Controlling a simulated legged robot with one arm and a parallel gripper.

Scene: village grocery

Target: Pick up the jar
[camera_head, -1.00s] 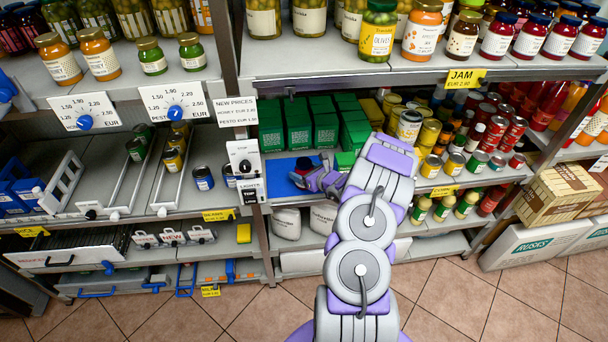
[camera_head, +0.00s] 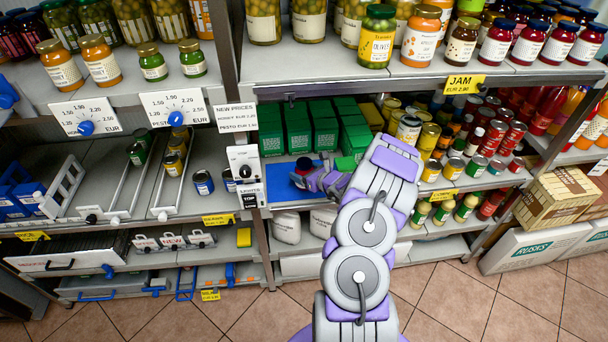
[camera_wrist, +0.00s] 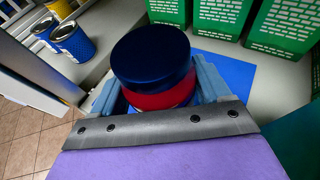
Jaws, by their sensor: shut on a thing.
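The jar has a dark blue lid and a red body. In the wrist view the jar (camera_wrist: 152,60) sits between the blue-grey fingers of my gripper (camera_wrist: 160,98), which is shut on it. Its lid faces the camera and its lower part is hidden. In the head view the jar (camera_head: 303,164) shows small and dark at my gripper (camera_head: 304,175), over a blue mat (camera_head: 280,192) on the middle shelf. I cannot tell how far it is above the mat.
Green boxes (camera_head: 297,132) stand behind the jar. Blue-labelled cans (camera_head: 203,183) are to the left, past a shelf post with a price sign (camera_head: 245,160). Several cans (camera_head: 430,138) stand to the right. The upper shelf (camera_head: 350,70) with jam jars (camera_head: 498,36) is above.

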